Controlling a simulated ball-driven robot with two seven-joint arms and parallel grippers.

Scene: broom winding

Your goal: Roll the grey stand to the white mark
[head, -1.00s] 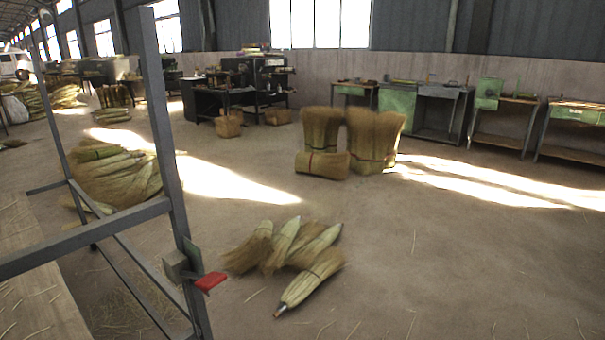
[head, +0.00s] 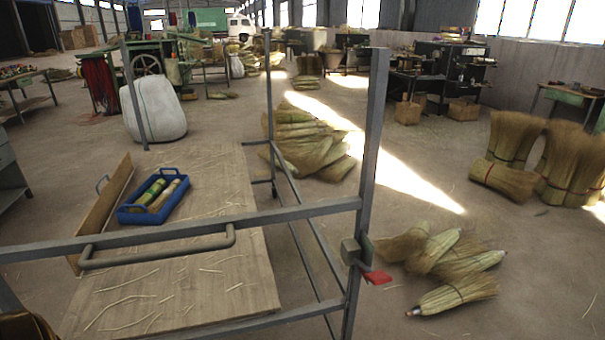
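The grey stand (head: 374,150) is a frame of square metal bars close in front of me in the head view. A bent grey handle (head: 160,252) is fixed to its near crossbar. A red tab (head: 378,277) sits by a small block on its right post. A wooden board (head: 225,210) with loose straw shows through and behind the bars. The white mark is not visible on the floor. Neither of my grippers can be made out in the view.
A blue tray (head: 153,197) with bundles lies on the board. Broom heads (head: 445,262) lie on the floor right of the stand. A straw pile (head: 305,140) lies beyond it, and a white sack (head: 153,108) stands behind. Bundles (head: 512,150) stand at the right.

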